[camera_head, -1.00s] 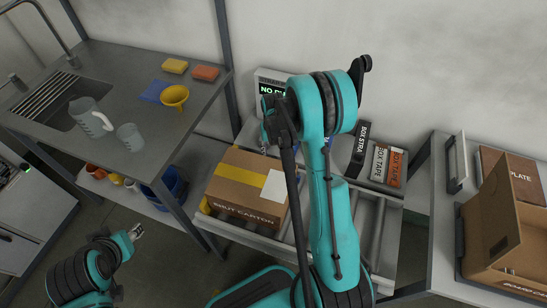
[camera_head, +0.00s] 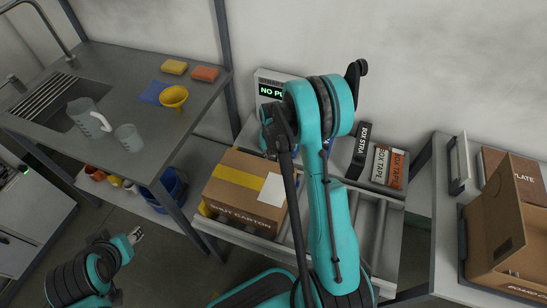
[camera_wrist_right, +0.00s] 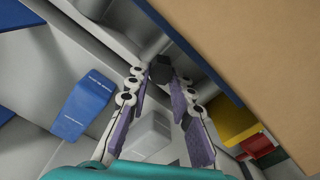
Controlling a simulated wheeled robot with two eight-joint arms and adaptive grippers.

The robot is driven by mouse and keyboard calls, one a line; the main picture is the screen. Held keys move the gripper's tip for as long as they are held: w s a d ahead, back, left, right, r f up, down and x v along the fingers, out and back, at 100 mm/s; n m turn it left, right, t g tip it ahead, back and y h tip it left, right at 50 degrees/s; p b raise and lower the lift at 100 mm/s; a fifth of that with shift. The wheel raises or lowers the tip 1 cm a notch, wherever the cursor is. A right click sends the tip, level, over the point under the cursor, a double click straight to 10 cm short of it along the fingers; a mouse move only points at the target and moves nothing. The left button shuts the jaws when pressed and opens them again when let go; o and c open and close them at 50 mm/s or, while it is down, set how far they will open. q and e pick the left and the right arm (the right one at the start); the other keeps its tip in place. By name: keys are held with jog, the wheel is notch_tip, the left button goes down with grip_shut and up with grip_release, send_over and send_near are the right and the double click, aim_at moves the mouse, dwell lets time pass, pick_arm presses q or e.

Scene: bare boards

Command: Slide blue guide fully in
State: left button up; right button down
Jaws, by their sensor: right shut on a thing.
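A blue strip (camera_wrist_right: 208,62), which looks like the blue guide, runs along the side of the shut carton (camera_wrist_right: 265,45) in the right wrist view. My right gripper (camera_wrist_right: 160,78) is shut on a dark knob (camera_wrist_right: 160,68) beside that strip. How the knob joins the strip is hard to see. In the head view the carton (camera_head: 232,190) lies on the grey roller bench (camera_head: 375,235), and my right arm hides the right gripper and most of the guide. My left gripper (camera_head: 136,235) hangs low at the left, away from the bench; its jaw opening is too small to tell.
A blue lettered block (camera_wrist_right: 85,105) lies left of the right gripper in the wrist view. Box tape cartons (camera_head: 385,165) and a display (camera_head: 270,85) stand behind the bench. An open brown box (camera_head: 500,225) stands right; a sink counter (camera_head: 125,75) stands left.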

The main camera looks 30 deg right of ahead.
jog(key=shift+s+a, duration=0.5)
jog(key=shift+a, duration=0.15)
jog(key=c, duration=1.3)
grip_release()
notch_tip(320, 180, up, 12)
